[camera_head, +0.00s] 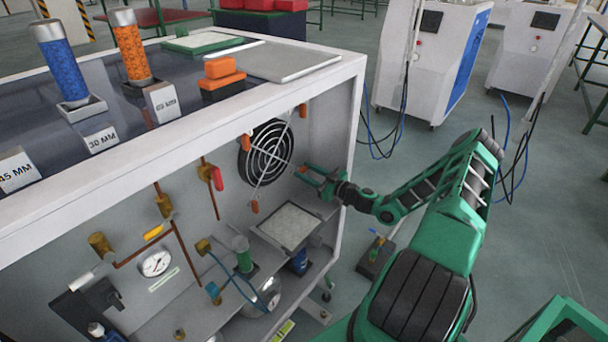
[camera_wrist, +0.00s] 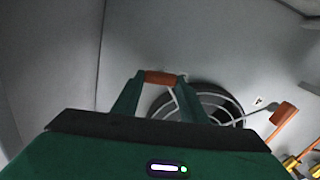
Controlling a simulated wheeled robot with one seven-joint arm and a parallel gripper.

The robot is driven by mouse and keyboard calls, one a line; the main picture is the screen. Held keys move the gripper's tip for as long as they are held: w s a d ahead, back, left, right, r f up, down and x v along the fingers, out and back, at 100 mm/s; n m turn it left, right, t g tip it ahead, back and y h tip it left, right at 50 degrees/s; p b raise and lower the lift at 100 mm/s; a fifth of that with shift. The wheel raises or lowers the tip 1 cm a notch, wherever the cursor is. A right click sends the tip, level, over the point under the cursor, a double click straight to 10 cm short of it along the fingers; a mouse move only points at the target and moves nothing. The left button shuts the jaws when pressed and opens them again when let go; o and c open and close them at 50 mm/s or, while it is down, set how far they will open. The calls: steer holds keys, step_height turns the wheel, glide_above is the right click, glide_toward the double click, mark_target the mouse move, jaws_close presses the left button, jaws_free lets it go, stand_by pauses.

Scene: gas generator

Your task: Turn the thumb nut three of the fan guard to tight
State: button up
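The fan guard (camera_head: 266,152) is a round wire grille over a dark fan opening on the inner back panel of the cabinet. Orange thumb nuts sit around it: one at its left (camera_head: 246,142), one at its upper right (camera_head: 303,110) and one below (camera_head: 254,206). My gripper (camera_head: 306,174) is at the lower right of the guard. In the wrist view an orange-brown thumb nut (camera_wrist: 160,78) spans the gap between my two green fingertips, which appear to touch its ends. The guard (camera_wrist: 212,103) is just beyond, partly hidden by my gripper. In this view another nut (camera_wrist: 285,114) stands at the right.
The cabinet's white frame (camera_head: 345,100) runs above and right of my gripper. A red-handled valve (camera_head: 217,178) and copper pipes are to the left. A tray-like plate (camera_head: 290,226) lies below. Orange blocks (camera_head: 221,80) and bottles stand on top.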

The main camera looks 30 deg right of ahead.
steer(key=shift+o, duration=0.2)
steer(key=shift+a, duration=0.35)
steer(key=shift+d+m, duration=0.2)
steer(key=shift+m, duration=0.1)
steer(key=m, duration=0.3)
steer(key=shift+d, duration=0.15)
steer(key=m, duration=0.6)
steer(key=shift+d+f+m, duration=0.15)
steer(key=shift+d+m, duration=0.05)
steer(key=shift+m, duration=0.2)
steer(key=m, duration=0.4)
steer(key=shift+d+f+m, duration=0.1)
steer(key=shift+f+m, duration=0.05)
steer(key=shift+m, duration=0.15)
steer(key=m, duration=0.4)
steer(key=shift+d+f+m, duration=0.1)
steer(key=shift+f+m, duration=0.05)
steer(key=shift+m, duration=0.15)
steer(key=o, duration=1)
steer(key=shift+f, duration=0.1)
steer(key=shift+o, duration=0.2)
